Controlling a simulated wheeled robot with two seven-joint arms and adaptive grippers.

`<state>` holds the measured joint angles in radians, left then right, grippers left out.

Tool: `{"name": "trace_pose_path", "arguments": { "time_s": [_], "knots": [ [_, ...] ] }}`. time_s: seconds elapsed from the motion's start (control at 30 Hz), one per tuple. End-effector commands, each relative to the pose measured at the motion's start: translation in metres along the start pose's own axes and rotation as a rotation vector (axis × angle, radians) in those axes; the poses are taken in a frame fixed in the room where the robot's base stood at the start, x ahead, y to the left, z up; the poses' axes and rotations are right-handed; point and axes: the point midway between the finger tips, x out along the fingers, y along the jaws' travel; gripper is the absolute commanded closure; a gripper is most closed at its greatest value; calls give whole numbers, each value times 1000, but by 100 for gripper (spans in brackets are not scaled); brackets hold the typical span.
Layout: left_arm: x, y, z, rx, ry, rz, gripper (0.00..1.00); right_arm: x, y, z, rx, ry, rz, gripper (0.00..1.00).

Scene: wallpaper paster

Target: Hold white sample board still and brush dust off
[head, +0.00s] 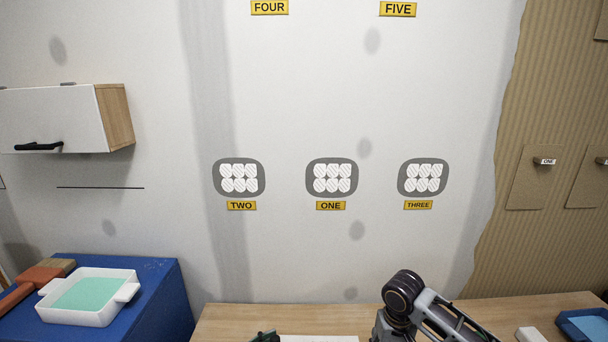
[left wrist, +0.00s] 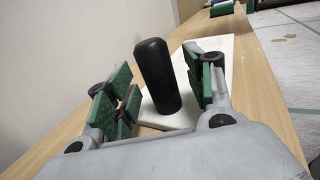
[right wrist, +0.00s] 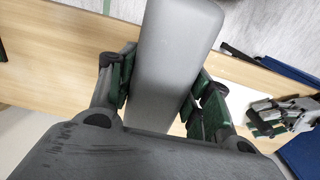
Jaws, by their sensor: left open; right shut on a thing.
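The white sample board (left wrist: 220,50) lies flat on the wooden bench, with a black upright handle (left wrist: 155,80) on its near part. A strip of the board (head: 320,339) shows at the bottom edge of the head view. My left gripper (left wrist: 160,88) is open, with its green-padded fingers on either side of the black handle and a gap beside it. My right gripper (right wrist: 163,85) is shut on a long grey bar-shaped thing (right wrist: 168,50), which looks like the brush handle. Its bristles are hidden.
The wooden bench (head: 240,318) runs below the wall. A white tray (head: 75,318) with green content stands on a blue cabinet (head: 165,285) at left. A blue tray (head: 585,325) and a small white block (head: 530,334) are at right. A wall cupboard (head: 60,120) projects at left.

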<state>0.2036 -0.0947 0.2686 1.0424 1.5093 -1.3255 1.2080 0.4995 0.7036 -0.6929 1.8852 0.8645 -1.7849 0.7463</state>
Motion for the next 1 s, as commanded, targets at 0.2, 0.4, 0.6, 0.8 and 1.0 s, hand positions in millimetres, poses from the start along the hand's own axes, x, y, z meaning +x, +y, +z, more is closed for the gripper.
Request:
{"name": "trace_pose_path", "arguments": {
  "time_s": [0.2,0.4,0.6,0.8,1.0],
  "knots": [
    [-7,0,0,0,0,1,47,-3,0,0,0,1,0,76],
    [-8,0,0,0,0,1,47,-3,0,0,0,1,0,76],
    [-8,0,0,0,0,0,47,-3,0,0,0,1,0,76],
    [-8,0,0,0,0,0,47,-3,0,0,0,1,0,76],
    [-6,0,0,0,-1,0,47,-3,0,0,0,1,0,76]
  ]
}}
